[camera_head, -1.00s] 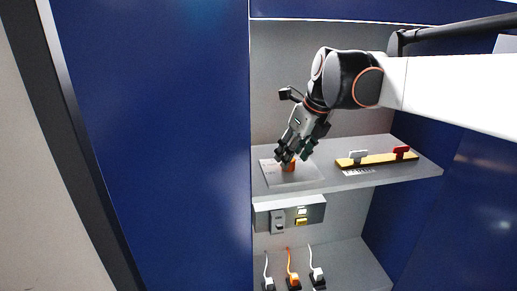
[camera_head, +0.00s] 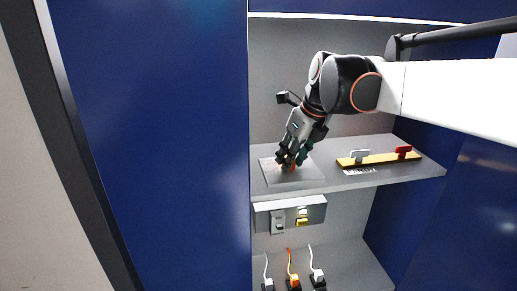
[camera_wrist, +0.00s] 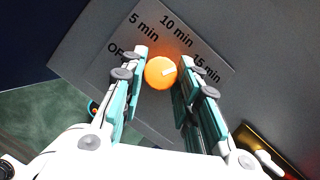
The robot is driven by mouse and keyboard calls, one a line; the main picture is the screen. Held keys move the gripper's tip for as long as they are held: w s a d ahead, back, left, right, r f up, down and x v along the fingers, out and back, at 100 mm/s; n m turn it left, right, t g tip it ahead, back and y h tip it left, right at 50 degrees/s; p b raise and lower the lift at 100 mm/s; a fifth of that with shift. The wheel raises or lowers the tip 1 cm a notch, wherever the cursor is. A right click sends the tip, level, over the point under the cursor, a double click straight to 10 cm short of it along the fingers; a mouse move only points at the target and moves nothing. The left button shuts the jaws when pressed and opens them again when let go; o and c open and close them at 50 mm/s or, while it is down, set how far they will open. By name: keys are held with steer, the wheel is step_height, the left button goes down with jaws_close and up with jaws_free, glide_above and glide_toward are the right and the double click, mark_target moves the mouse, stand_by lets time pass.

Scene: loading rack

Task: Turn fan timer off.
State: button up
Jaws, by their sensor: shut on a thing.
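The fan timer is a round orange knob (camera_wrist: 158,75) on a grey label plate (camera_wrist: 205,57), marked OFF, 5 min, 10 min and 15 min. The white mark on the knob points to the right, toward the 15 min side. The OFF label is partly hidden by the left finger. My gripper (camera_wrist: 162,66) is shut on the knob, one finger on each side. In the head view my gripper (camera_head: 290,162) reaches down to the plate (camera_head: 297,178) on the shelf, and its fingers hide most of the knob.
On the same shelf (camera_head: 385,180), a yellow bar (camera_head: 378,158) with a white and a red handle lies to the right. Below are a switch box (camera_head: 290,212) and several plugs with cords. A blue panel (camera_head: 160,150) stands to the left.

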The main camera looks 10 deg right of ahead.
steer(key=shift+n, duration=0.3)
steer(key=n, duration=0.1)
steer(key=n+y, duration=0.1)
steer(key=n, duration=0.1)
steer(key=shift+w+d+g+b, duration=0.15)
steer(key=shift+g+b, duration=0.15)
steer(key=shift+g, duration=0.1)
steer(key=n+g+y, duration=0.1)
steer(key=n, duration=0.2)
steer(key=shift+w+d+n, duration=0.1)
steer(key=shift+n, duration=0.2)
steer(key=n+g, duration=0.1)
steer(key=n, duration=0.3)
steer(key=n+g, duration=0.1)
steer(key=n, duration=0.1)
steer(key=shift+w+g+y+b, duration=0.25)
steer(key=shift+g+y+b, duration=0.05)
steer(key=shift+b, duration=0.1)
steer(key=n+g, duration=0.1)
steer(key=n, duration=0.2)
steer(key=n+g, duration=0.1)
steer(key=n, duration=0.1)
steer(key=shift+w+n+h, duration=0.2)
steer(key=shift+n+h, duration=0.2)
steer(key=n, duration=0.2)
steer(key=n+g+h, duration=0.1)
steer(key=n, duration=0.1)
steer(key=shift+w+a+n, duration=0.1)
steer(key=shift+a+n, duration=0.1)
steer(key=shift+n, duration=0.1)
